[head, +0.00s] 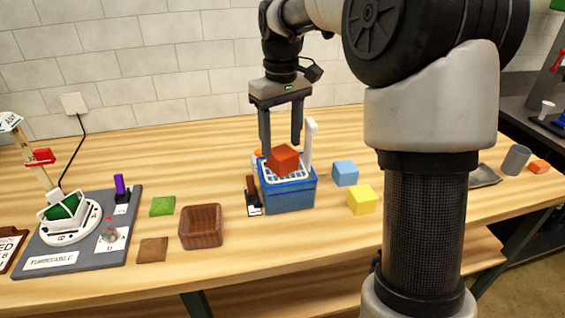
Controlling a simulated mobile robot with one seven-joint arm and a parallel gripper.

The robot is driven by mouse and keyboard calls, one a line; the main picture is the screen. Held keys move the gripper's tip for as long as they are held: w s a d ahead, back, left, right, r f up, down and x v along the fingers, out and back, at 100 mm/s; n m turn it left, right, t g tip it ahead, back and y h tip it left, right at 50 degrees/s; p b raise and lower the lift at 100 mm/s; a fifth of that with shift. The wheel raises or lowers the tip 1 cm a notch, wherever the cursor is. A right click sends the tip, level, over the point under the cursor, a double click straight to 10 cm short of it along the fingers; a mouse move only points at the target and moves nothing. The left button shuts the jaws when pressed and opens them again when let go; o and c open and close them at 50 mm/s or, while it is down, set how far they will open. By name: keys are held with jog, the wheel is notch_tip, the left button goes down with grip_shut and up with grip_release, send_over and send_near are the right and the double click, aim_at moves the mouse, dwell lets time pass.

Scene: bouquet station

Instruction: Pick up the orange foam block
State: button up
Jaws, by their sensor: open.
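An orange-red block (283,159) sits tilted on the white grid top of a blue box (290,196) in the middle of the table. My gripper (281,144) is open and points down over this block. Its two fingers hang apart near the block's top edge; I cannot tell whether they are beside it or behind it.
A blue block (345,173) and a yellow block (362,199) lie right of the box. A brown basket (201,226), green pad (162,206) and brown pad (152,250) are left. A white post (310,140) rises behind the box. A turntable (69,222) stands far left.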

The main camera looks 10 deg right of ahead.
aim_at(283, 151)
notch_tip(283, 151, down, 5)
jog(key=shift+d+f+b, duration=0.1)
jog(key=shift+d+b, duration=0.05)
jog(key=shift+b, duration=0.5)
jog(key=c, duration=1)
jog(key=shift+r, duration=0.2)
